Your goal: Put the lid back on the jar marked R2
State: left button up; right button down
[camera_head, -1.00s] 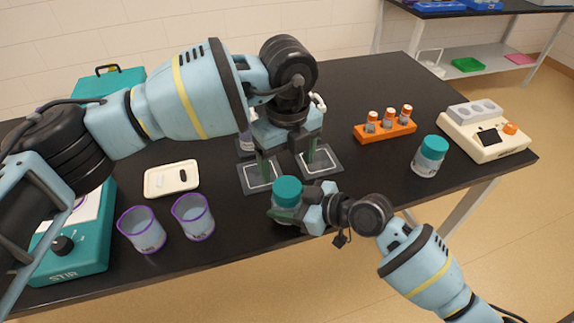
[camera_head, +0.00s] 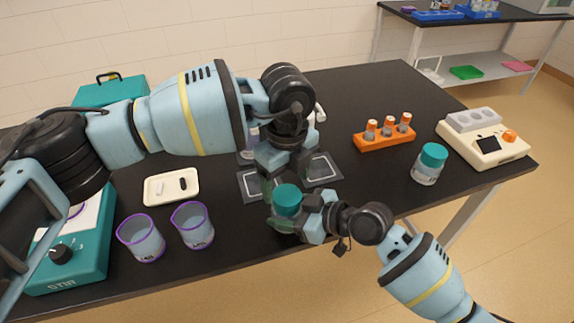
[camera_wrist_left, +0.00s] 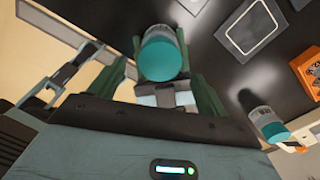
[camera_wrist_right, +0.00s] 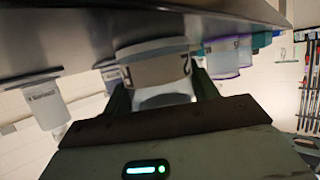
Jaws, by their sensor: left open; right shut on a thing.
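A jar with a teal lid (camera_head: 287,197) stands near the table's front edge. My right gripper (camera_head: 285,224) is shut on its body from the right. In the right wrist view the jar's pale label (camera_wrist_right: 158,70) shows a 2; the rest of the mark is hard to read. The teal lid (camera_wrist_left: 163,60) sits on top of the jar; whether it is fastened I cannot tell. My left gripper (camera_head: 282,181) is open just above the lid, its fingers on either side of it in the left wrist view. A second teal-lidded jar (camera_head: 430,164) stands apart at right.
An orange rack (camera_head: 384,138) with several vials and a cream instrument (camera_head: 485,138) are at right. Grey-framed mats (camera_head: 322,171) lie behind the jar. Two purple-rimmed beakers (camera_head: 141,238), a cream tray (camera_head: 171,188) and a teal stirrer (camera_head: 72,255) are at left.

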aim_at(287, 195)
pick_arm(q)
jog(key=shift+f, duration=1.75)
jog(key=c, duration=1)
jog(key=shift+m, duration=1.7)
jog(key=shift+c, duration=0.3)
jog(key=o, duration=1.1)
jog(key=shift+r, duration=0.1)
jog(key=shift+r, duration=2.2)
